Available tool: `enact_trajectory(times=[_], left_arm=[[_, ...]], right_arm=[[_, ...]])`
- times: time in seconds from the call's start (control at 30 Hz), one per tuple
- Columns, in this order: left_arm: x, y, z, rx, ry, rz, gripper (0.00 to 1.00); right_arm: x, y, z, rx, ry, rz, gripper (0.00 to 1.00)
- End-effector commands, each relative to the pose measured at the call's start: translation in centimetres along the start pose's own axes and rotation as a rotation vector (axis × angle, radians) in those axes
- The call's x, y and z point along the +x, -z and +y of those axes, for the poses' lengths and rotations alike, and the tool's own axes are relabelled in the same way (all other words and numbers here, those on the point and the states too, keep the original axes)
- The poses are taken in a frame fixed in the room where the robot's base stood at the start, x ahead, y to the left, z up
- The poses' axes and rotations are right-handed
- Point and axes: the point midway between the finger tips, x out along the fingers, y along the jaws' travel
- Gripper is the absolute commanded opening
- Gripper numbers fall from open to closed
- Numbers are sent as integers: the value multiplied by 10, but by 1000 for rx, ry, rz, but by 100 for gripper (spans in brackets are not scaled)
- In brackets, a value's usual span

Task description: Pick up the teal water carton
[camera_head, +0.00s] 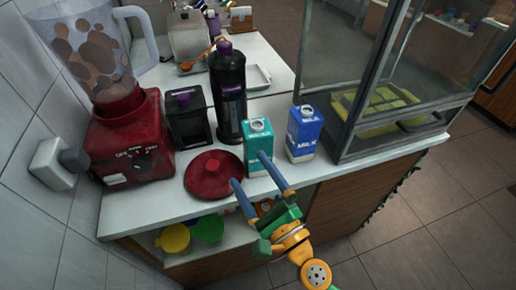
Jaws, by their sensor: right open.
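The teal water carton (258,143) stands upright on the white counter, with a round pale cap on top. My right gripper (249,170) comes in from the lower right. Its two blue fingers are spread apart, with nothing held between them. One fingertip overlaps the front of the teal carton in the picture; whether it touches cannot be told. My left gripper does not show.
A blue milk carton (304,134) stands close on the right. A red lid (213,175) lies on the left. A tall dark bottle (229,92) and a black box (188,118) stand behind, a red blender (127,135) far left, and a glass case (385,80) right.

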Motion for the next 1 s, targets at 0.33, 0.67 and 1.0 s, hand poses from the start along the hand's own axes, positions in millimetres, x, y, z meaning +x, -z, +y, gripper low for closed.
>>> enact_trajectory(times=[0.33, 0.67, 1.0], left_arm=[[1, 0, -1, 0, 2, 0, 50], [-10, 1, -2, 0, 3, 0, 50], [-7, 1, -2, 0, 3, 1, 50]], right_arm=[[2, 51, -7, 734, 207, 253, 100], [49, 65, -13, 785, 223, 279, 100], [70, 75, -13, 786, 220, 281, 100]])
